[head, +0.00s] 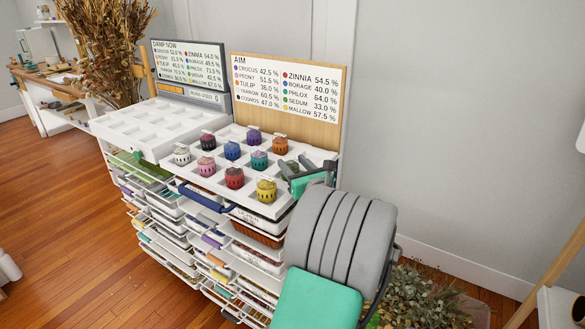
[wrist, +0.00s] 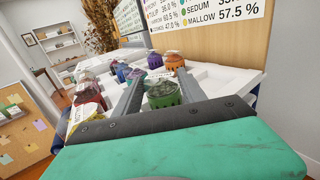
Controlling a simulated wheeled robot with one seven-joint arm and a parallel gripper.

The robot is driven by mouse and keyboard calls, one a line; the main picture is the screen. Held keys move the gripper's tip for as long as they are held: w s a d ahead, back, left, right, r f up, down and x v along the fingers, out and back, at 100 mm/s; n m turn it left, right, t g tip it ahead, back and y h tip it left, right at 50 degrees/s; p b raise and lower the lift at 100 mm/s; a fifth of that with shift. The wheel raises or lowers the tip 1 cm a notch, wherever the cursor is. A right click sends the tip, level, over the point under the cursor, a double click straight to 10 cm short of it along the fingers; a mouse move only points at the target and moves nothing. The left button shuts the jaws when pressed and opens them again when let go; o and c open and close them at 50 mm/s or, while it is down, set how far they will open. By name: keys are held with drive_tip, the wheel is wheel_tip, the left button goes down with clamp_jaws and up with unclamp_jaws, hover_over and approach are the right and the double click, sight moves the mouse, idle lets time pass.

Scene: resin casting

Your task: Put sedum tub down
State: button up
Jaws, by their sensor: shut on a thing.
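The sedum tub (wrist: 163,95) is green with a pale top and sits between the two grey fingers of my gripper (wrist: 162,88) in the wrist view. My gripper is shut on it. In the head view my gripper (head: 296,168) is over the right side of the white compartmented tray (head: 212,190), and its fingers and green body mostly hide the tub. The tub looks upright and low at the tray. I cannot tell whether its base touches the tray floor. The AIM board (head: 285,90) behind lists sedum at 33.0 %.
Several other tubs stand in the tray, including teal (head: 259,161), orange (head: 280,146), yellow (head: 266,191) and red (head: 234,178). An emptier white tray (head: 150,128) is to the left, below the DAMP NOW board (head: 188,62). Drawers of supplies are beneath.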

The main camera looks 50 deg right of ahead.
drive_tip(key=o, duration=1.4)
drive_tip(key=shift+s+r, duration=0.15)
drive_tip(key=v, duration=1.2)
drive_tip(key=shift+p, duration=0.4)
